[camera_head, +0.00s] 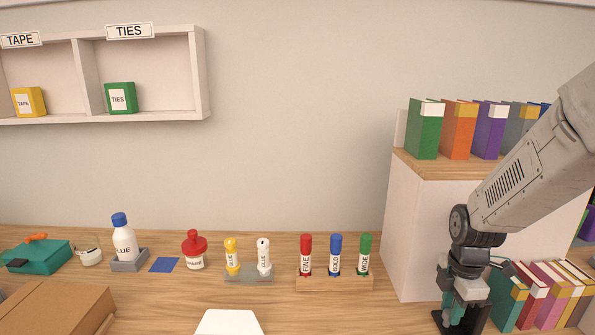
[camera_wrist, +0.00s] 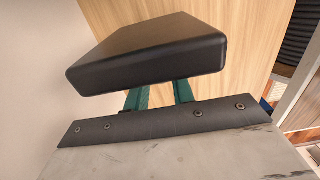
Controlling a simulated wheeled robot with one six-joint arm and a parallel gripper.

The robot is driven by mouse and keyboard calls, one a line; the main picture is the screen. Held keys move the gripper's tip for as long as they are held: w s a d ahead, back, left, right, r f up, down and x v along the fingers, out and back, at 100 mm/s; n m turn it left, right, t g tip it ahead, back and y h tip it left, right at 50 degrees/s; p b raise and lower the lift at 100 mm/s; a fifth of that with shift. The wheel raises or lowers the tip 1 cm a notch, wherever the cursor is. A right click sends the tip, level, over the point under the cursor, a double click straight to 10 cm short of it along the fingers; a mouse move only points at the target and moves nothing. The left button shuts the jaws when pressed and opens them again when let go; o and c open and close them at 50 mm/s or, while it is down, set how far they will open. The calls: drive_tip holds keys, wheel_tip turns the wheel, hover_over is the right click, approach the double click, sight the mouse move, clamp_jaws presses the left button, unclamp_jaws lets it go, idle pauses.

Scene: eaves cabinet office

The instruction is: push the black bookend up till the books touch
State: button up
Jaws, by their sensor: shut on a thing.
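The black bookend (camera_head: 441,321) stands on the desk at the lower right, its dark foot showing beside my gripper (camera_head: 463,298). My gripper points down and is shut on it. In the wrist view the bookend (camera_wrist: 150,52) is a thick black block across the front of my gripper (camera_wrist: 160,97), whose two teal fingers are partly hidden behind it. A row of books begins just right of my gripper with a teal book (camera_head: 505,302), then a red book (camera_head: 533,297) and several others. My gripper hides the gap between bookend and teal book, so I cannot tell if they touch.
A white cabinet (camera_head: 420,240) with a wooden top and more books (camera_head: 425,135) stands close behind my arm. A marker rack (camera_head: 334,283) and glue holder (camera_head: 249,277) stand left. A white sheet-like thing (camera_head: 228,322) lies in front. Desk between rack and bookend is clear.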

drive_tip(key=shift+d, duration=0.35)
drive_tip(key=shift+d, duration=0.35)
drive_tip(key=shift+d, duration=0.35)
drive_tip(key=shift+d, duration=0.35)
drive_tip(key=shift+d, duration=0.35)
drive_tip(key=shift+d, duration=0.35)
drive_tip(key=shift+d, duration=0.75)
drive_tip(key=shift+d, duration=2.1)
drive_tip(key=shift+d, duration=0.75)
